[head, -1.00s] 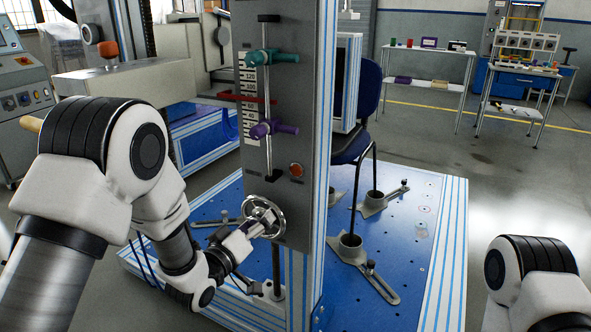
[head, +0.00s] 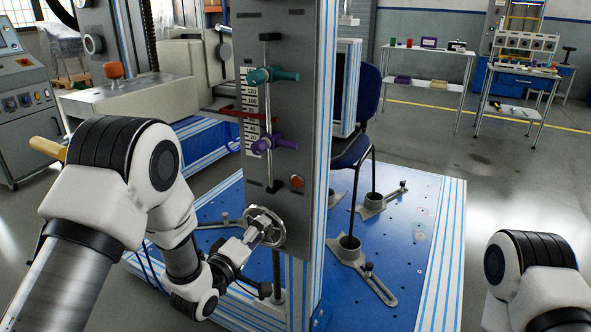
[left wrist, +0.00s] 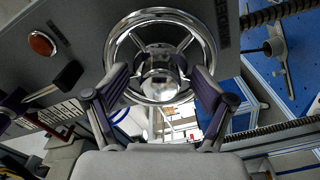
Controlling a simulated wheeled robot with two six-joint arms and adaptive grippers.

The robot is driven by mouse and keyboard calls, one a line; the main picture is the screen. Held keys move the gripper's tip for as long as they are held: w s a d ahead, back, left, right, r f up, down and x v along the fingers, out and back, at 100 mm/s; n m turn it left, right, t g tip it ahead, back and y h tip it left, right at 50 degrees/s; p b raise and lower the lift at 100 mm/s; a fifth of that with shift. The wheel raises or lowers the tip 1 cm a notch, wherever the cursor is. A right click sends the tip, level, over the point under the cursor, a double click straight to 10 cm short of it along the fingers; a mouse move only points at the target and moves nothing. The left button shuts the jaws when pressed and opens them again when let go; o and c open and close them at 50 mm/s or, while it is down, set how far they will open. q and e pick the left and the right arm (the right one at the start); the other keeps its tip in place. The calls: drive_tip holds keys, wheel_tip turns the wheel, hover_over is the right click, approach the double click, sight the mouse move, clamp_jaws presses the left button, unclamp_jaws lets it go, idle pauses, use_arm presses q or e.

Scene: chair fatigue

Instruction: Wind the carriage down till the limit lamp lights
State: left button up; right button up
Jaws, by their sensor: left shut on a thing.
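The grey control panel (head: 290,110) hangs on the blue-striped column. It carries a chrome handwheel (head: 264,226), large in the left wrist view (left wrist: 160,60). My left gripper (head: 256,230) is at the handwheel, its fingers either side of the chrome knob in the left wrist view (left wrist: 160,92), shut on the handwheel; exact contact is unclear. The orange-red round lamp (head: 296,181) above the wheel shows no clear glow, also in the left wrist view (left wrist: 42,44). A teal clamp (head: 272,76), a red pointer (head: 240,114) and a purple clamp (head: 275,143) sit along the scale. My right gripper is out of view.
A grey box arm with an orange knob (head: 113,69) projects left of the panel. A blue chair (head: 360,135) stands behind the column, its feet in clamps on the blue base plate (head: 420,235). Tables stand along the back right.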

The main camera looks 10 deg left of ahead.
use_arm(q)
drive_tip(key=shift+w+r+n, duration=0.15)
drive_tip(key=shift+r+n, duration=0.2)
drive_tip(key=shift+n, duration=0.05)
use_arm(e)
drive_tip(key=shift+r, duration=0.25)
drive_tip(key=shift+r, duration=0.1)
